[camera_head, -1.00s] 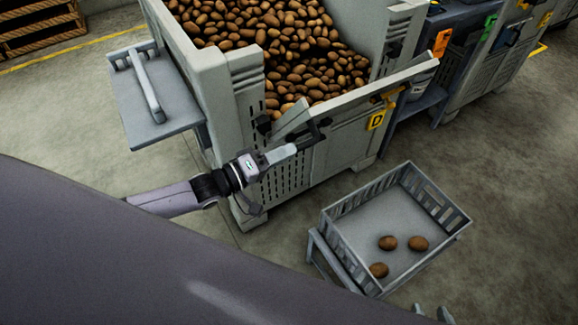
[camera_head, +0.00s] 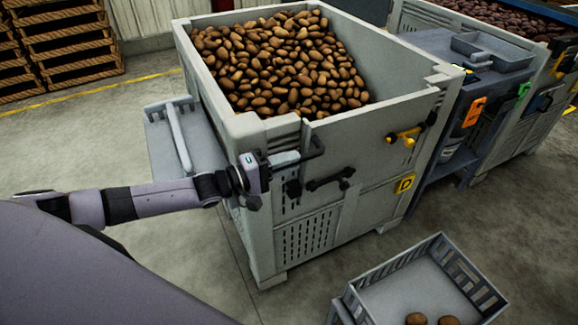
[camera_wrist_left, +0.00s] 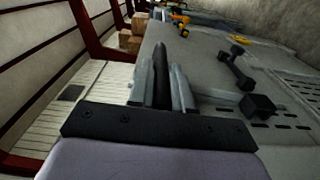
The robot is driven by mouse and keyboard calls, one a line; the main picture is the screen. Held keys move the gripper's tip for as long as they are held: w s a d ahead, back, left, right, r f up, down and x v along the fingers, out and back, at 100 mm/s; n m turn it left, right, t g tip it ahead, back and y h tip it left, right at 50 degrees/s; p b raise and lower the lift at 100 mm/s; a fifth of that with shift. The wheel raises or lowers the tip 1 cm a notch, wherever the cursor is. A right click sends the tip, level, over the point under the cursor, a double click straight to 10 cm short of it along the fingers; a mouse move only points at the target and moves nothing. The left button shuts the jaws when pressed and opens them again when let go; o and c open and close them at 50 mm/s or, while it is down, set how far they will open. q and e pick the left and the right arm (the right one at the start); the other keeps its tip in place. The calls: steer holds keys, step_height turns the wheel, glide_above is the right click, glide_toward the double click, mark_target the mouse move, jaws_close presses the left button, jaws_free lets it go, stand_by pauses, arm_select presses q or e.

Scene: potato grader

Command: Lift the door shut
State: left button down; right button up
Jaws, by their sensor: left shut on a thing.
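The door (camera_head: 372,135) is the grey upper front panel of a large bin full of potatoes (camera_head: 285,65). It stands upright, its top edge about level with the bin walls; I cannot tell whether a small gap is left. My left gripper (camera_head: 290,157) is at the door's left end, shut on a black handle (camera_head: 316,143). In the left wrist view its fingers (camera_wrist_left: 162,88) close around the dark handle bar (camera_wrist_left: 161,70). A second black handle (camera_head: 332,179) sits lower on the front, and a yellow latch (camera_head: 404,136) is at the right. My right gripper is out of view.
A grey side shelf (camera_head: 160,150) with a rail juts out left of the bin, behind my left arm. A grey crate (camera_head: 375,290) holding potatoes stands at the lower right. A blue-grey bench (camera_head: 470,110) stands right of the bin.

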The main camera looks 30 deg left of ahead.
arm_select(q)
steer(key=shift+r, duration=0.1)
steer(key=c, duration=1.1)
jaws_free()
steer(key=shift+o, duration=0.2)
